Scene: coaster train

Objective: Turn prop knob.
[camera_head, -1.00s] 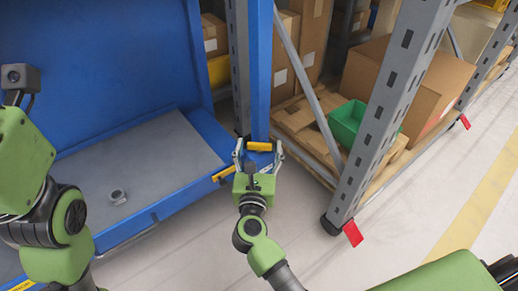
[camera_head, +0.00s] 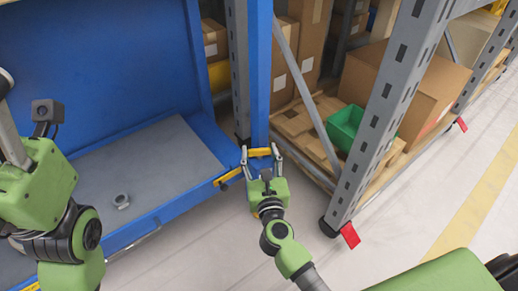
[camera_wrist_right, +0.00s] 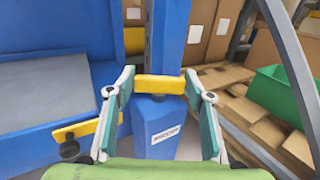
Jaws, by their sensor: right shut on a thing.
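The prop knob (camera_head: 260,152) is a yellow bar at the front of the blue post (camera_head: 259,70), low down. It also shows in the right wrist view (camera_wrist_right: 160,84), lying roughly level across the post. My right gripper (camera_head: 261,153) is shut on the knob, with one finger at each end of it. In the right wrist view, its fingers (camera_wrist_right: 158,88) span the bar's length.
A blue bench with a grey top (camera_head: 150,165) is at the left, with a small metal nut (camera_head: 121,201) on it. A second yellow bar (camera_head: 228,177) is at its corner. A grey rack upright (camera_head: 385,110) and a green bin (camera_head: 346,124) are at the right.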

